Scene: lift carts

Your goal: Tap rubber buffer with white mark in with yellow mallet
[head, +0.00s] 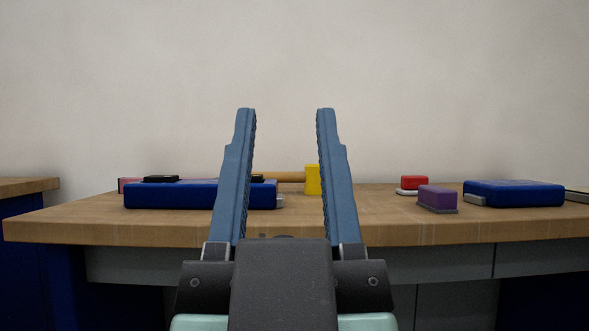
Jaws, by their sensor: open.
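My gripper (286,112) is open and empty, its two blue fingers raised upright in front of the table. The yellow mallet (312,180) lies on the table behind the fingers. Its yellow head shows just left of the right finger, and its tan handle (282,177) runs left toward the left finger. A long blue block (165,196) lies at the left, partly covered by the left finger. Two low black pieces sit on its top, one at the left (160,178) and one by the left finger (257,178); they may be rubber buffers. I see no white mark.
The wooden table (380,232) spans the view. At the right are a red block (414,183), a purple block (437,198) and another blue block (525,194). A pinkish thing (127,183) shows behind the left blue block. Another bench (25,186) stands far left.

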